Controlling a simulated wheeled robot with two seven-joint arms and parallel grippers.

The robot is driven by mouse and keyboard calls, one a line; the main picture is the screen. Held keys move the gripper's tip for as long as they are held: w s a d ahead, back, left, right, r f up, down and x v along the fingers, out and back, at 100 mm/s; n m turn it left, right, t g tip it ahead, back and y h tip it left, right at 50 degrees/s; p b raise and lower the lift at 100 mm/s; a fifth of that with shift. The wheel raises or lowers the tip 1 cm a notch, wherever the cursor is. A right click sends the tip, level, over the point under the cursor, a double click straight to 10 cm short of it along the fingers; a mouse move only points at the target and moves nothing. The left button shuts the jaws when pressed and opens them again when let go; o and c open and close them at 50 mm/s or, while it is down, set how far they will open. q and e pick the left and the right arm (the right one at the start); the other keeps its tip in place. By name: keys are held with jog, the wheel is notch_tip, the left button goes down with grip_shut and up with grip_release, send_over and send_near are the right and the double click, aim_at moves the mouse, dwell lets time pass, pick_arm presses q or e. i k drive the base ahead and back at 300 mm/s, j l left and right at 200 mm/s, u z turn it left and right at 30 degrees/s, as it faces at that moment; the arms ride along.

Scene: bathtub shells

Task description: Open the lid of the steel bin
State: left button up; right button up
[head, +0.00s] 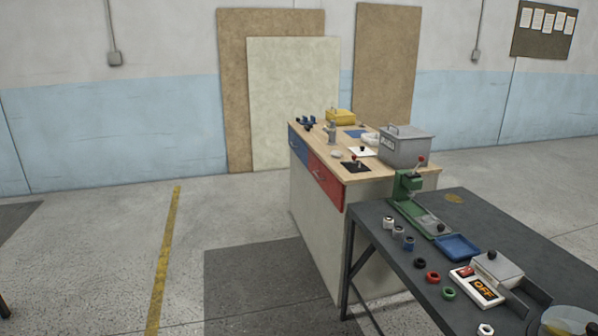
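The steel bin (404,149) is a grey metal box at the right end of the wooden-topped workbench. Its flat lid appears shut, with a small handle showing at its left side. Neither of my grippers is in view.
The workbench (321,148) has blue and red drawers. A yellow box (341,116) and small fixtures stand on it. A dark table (456,202) with a green press (408,187), blue tray (458,246) and several rings stands in front at right.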

aim_at(406, 132)
jog(key=i, duration=1.45)
jog(key=i+z, duration=0.1)
jog(key=i, duration=0.65)
jog(key=i+j+z, duration=0.15)
jog(key=i, duration=0.6)
jog(key=i+j+z, duration=0.2)
jog(key=i, duration=0.15)
jog(key=i+j+z, duration=0.2)
jog(key=i, duration=0.2)
